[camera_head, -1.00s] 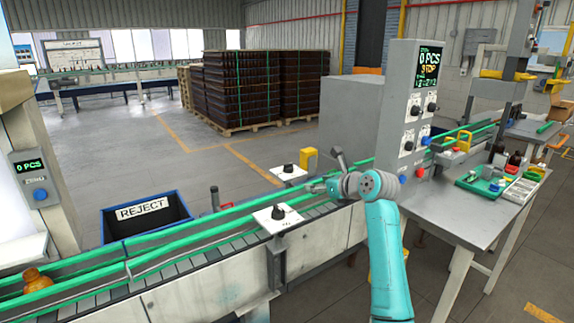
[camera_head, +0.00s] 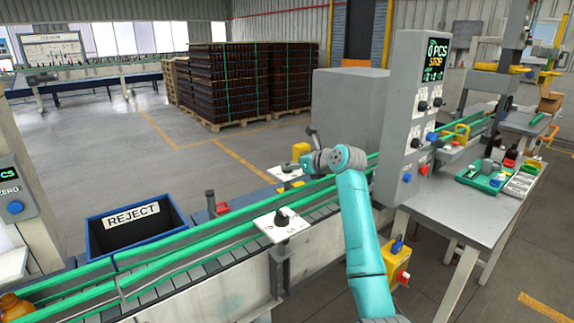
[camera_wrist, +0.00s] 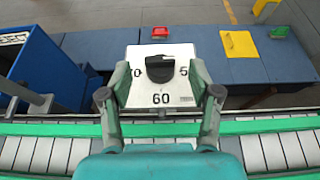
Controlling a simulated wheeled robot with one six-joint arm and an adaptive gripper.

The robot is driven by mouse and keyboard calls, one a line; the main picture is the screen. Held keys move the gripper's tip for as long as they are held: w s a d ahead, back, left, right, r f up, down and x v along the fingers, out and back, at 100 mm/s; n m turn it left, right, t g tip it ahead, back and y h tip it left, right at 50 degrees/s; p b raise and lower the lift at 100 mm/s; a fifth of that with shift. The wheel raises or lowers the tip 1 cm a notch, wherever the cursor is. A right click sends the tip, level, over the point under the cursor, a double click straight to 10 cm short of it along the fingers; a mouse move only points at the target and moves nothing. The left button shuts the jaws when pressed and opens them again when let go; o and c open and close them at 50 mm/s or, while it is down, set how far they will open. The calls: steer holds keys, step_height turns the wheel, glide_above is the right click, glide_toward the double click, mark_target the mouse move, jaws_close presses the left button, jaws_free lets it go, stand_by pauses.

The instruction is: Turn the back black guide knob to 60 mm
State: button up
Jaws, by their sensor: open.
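The back black guide knob (camera_wrist: 159,69) sits on a white dial plate (camera_wrist: 161,98) in the wrist view. Its bar lies roughly crosswise, and I cannot tell which end points. The mark 60 is printed on the plate's near side; the side marks are partly covered by my fingers. My gripper (camera_wrist: 159,82) is open, with one finger on each side of the knob and no visible contact.
The front guide knob (camera_head: 281,218) stands on its own white plate on the conveyor's near side. Green rails (camera_head: 180,243) run along the belt. A blue reject bin (camera_head: 110,247) is at left, and a grey control panel (camera_head: 408,120) stands right of my arm.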

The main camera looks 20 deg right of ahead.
steer(key=shift+x, duration=2.2)
steer(key=shift+s, duration=0.1)
steer(key=c, duration=1.2)
